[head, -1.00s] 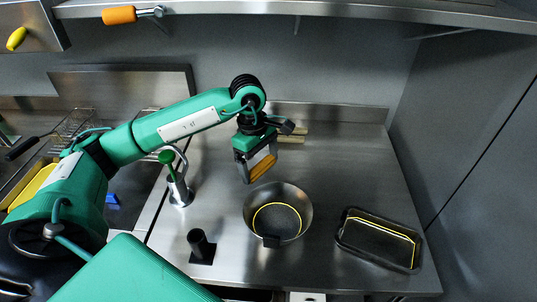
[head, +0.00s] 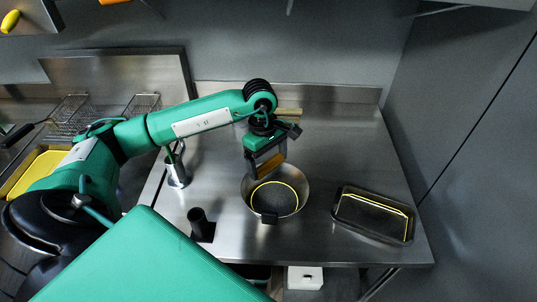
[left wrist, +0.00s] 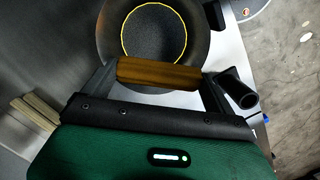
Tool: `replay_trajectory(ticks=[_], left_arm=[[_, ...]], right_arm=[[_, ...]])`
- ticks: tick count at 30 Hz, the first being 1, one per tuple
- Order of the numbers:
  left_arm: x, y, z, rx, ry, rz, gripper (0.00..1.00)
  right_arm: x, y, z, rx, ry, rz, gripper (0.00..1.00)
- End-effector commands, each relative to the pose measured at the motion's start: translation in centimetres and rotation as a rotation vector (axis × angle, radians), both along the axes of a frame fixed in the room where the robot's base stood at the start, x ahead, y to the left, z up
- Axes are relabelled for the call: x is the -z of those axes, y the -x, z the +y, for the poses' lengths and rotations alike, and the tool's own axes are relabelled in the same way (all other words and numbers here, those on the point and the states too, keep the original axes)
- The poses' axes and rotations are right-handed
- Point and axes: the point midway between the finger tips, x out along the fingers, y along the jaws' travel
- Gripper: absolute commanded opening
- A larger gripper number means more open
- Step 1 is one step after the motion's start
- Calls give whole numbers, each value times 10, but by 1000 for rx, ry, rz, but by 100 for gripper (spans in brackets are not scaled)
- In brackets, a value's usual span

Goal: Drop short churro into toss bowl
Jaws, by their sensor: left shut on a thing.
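My left gripper (head: 268,166) is shut on a short brown churro (left wrist: 158,73), which lies crosswise between its fingers in the left wrist view. In the head view the churro (head: 270,164) is partly covered by the fingers. The gripper hangs over the back part of the toss bowl, a round steel bowl (head: 300,185) with a dark bottom and a yellow ring inside. The bowl also shows in the left wrist view (left wrist: 203,38), just beyond the churro. The churro looks above the bowl; its exact height is unclear. My right gripper is not in view.
A dark tray (head: 372,216) with a yellow line stands right of the bowl. A black cylinder on a base (head: 200,226) stands front left of it. A steel holder (head: 177,170) is farther left. Pale sticks (head: 290,112) lie behind the gripper. The counter between bowl and tray is clear.

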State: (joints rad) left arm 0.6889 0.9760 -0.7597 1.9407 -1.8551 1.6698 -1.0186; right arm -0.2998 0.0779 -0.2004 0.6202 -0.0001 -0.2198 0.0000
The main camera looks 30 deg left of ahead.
Motion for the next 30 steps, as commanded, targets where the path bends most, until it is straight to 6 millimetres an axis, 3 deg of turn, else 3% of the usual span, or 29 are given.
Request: replay_trajectory(ticks=[7,8,9,20,30], left_arm=[[2,0,0,0,0,0,68],[2,0,0,0,0,0,92],[2,0,0,0,0,0,100],[-5,-1,1,0,0,-3,100],[-65,-3,10,0,0,-6,100]], right_arm=[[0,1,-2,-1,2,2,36],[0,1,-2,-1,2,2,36],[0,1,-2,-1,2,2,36],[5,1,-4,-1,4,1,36],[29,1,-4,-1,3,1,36]])
